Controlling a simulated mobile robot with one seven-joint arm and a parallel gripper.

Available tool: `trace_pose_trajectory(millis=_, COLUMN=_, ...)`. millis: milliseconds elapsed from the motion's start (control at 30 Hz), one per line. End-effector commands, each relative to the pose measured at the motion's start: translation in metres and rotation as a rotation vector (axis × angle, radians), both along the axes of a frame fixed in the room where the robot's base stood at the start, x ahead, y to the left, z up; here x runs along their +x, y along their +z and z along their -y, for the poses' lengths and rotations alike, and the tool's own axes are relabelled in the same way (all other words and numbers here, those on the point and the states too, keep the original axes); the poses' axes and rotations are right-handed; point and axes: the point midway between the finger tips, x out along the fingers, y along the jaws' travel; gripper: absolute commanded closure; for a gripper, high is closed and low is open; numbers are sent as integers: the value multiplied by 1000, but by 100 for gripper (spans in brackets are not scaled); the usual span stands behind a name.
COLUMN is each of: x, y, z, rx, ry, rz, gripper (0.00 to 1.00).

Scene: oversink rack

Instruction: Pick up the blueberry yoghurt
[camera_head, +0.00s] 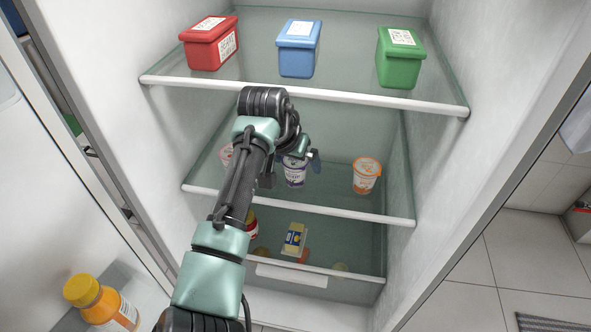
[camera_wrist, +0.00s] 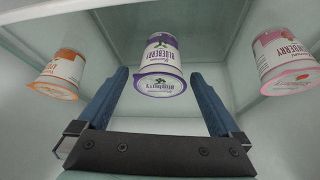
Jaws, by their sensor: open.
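The blueberry yoghurt (camera_head: 295,173) is a white cup with purple print on the middle fridge shelf, partly hidden by my gripper in the head view. In the wrist view the blueberry yoghurt (camera_wrist: 161,62) shows between my two blue fingers, with a gap on each side. My gripper (camera_head: 299,157) reaches into the fridge at the cup's level. My gripper (camera_wrist: 160,76) is open, and nothing is held. How deep the cup sits between the fingers is hard to tell.
An orange-labelled cup (camera_head: 366,176) stands right of it, and a strawberry cup (camera_wrist: 285,60) on the other side, mostly behind my arm. Red (camera_head: 209,42), blue (camera_head: 299,48) and green (camera_head: 401,56) boxes stand on the shelf above (camera_head: 300,95). The middle shelf edge (camera_head: 330,209) lies below.

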Motion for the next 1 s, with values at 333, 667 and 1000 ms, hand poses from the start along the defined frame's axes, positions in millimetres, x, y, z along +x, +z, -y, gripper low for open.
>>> trace_pose_trajectory(millis=333, x=0, y=0, z=0, rx=0, ry=0, rz=0, gripper=59)
trace_pose_trajectory(millis=667, x=0, y=0, z=0, rx=0, ry=0, rz=1, gripper=92)
trace_pose_trajectory(millis=1000, x=-8, y=12, z=-4, rx=-3, ry=1, rz=0, gripper=92)
